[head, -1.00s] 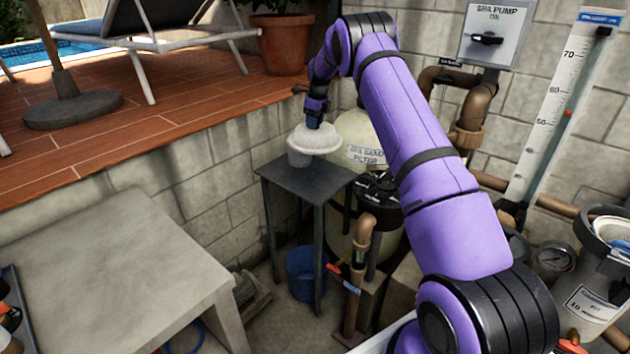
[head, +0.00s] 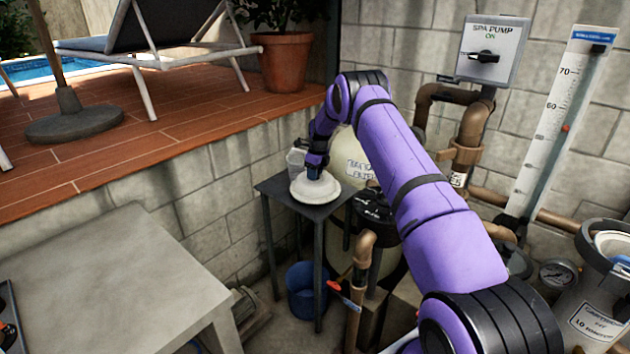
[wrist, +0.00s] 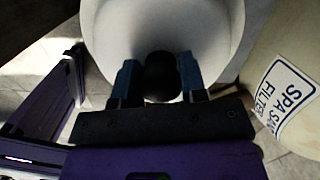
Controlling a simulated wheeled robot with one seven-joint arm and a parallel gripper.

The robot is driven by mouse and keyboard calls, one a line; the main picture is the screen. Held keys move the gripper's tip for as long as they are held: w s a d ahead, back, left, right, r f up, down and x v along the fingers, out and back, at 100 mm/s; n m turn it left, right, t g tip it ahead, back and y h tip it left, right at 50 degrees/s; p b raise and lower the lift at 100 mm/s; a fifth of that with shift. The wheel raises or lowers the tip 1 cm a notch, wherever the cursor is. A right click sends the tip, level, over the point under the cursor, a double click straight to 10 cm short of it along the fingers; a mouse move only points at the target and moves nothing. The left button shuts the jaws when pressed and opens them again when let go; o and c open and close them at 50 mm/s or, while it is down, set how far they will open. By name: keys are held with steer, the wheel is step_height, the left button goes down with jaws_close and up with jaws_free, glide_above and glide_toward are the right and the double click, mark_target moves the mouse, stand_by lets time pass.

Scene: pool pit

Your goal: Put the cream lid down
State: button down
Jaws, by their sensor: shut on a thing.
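The cream lid (head: 326,191) is a round, shallow disc at the small dark table (head: 290,188), over its right part. In the head view it looks level and at the height of the tabletop; I cannot tell whether it touches. My gripper (head: 314,173) is above the lid's middle, pointing down. In the wrist view my gripper (wrist: 160,80) has its blue fingers on either side of the lid's dark knob (wrist: 161,75). The pale lid (wrist: 115,30) fills the top of that view.
A light grey cup (head: 296,161) stands at the back of the small table, close to the lid. The spa sand filter (head: 359,170) is right behind the table. A blue bucket (head: 301,285) is below. A wide concrete bench (head: 110,275) at left looks mostly clear.

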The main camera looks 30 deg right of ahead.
steer(key=shift+f, duration=1.65)
steer(key=shift+f, duration=0.1)
steer(key=c, duration=0.7)
jaws_free()
steer(key=shift+o, duration=0.2)
